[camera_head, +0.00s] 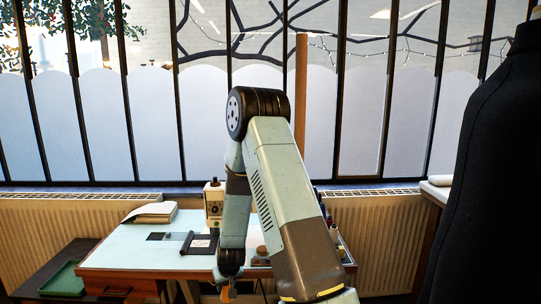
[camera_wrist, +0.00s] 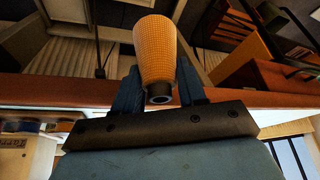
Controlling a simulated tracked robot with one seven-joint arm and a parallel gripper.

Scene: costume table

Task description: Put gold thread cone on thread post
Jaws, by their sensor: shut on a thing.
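The gold thread cone (camera_wrist: 157,48) is held between the two dark blue fingers of my gripper (camera_wrist: 160,85) in the wrist view. Its wider end points up in the picture, and its narrow end with a dark ring is by the gripper body. In the head view my gripper (camera_head: 229,284) is low, at the front edge of the table, with a small orange patch below it that may be the cone. I cannot pick out the thread post with certainty; a thin dark rod (camera_wrist: 98,40) stands at the upper left in the wrist view.
The pale-topped table (camera_head: 135,248) carries a sewing machine (camera_head: 214,203), folded cloth (camera_head: 150,213) and small items. A green tray (camera_head: 65,280) lies at the lower left. A black dress form (camera_head: 490,170) stands at the right. My arm hides the table's middle.

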